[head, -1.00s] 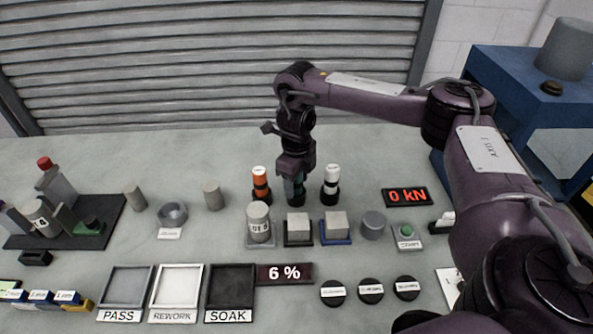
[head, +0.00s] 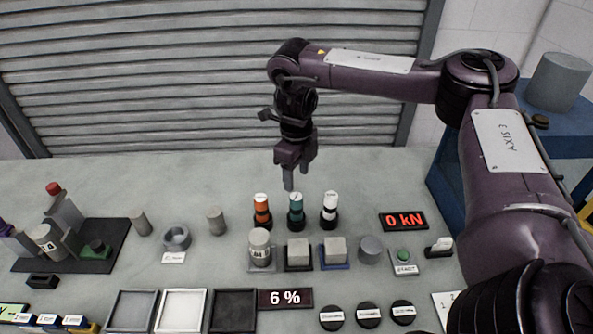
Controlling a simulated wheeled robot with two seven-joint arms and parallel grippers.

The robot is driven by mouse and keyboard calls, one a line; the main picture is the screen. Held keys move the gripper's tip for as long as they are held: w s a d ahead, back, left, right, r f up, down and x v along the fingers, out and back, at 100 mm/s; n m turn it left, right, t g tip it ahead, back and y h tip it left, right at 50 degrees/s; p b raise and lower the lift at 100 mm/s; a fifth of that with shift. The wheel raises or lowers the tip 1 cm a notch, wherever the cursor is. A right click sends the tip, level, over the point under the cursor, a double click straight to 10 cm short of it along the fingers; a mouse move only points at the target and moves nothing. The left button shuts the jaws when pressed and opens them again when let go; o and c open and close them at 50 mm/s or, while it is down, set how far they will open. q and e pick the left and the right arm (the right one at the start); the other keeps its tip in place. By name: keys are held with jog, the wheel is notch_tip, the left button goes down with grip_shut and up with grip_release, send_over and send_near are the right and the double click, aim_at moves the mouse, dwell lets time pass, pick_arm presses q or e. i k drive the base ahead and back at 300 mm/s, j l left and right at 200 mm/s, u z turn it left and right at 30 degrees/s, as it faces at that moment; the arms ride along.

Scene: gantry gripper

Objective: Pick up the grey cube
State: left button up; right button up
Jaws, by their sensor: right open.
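Two grey cubes stand side by side in the head view. One grey cube (head: 298,250) sits on a black base, and another grey cube (head: 335,249) sits on a blue base. I cannot tell which one the task means. My right gripper (head: 296,181) points down, open and empty, above and behind the cubes. Its fingertips are just above a green-and-black bottle-like piece (head: 296,208), apart from it. My left gripper does not show.
An orange piece (head: 262,210) and a white piece (head: 330,209) flank the green one. A labelled grey cylinder (head: 260,245) stands left of the cubes, a plain grey cylinder (head: 370,248) right. Trays (head: 182,310) and black discs (head: 368,314) lie in front.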

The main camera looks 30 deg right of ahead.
aim_at(335, 252)
jog(key=k+j, duration=1.2)
jog(key=k, duration=0.1)
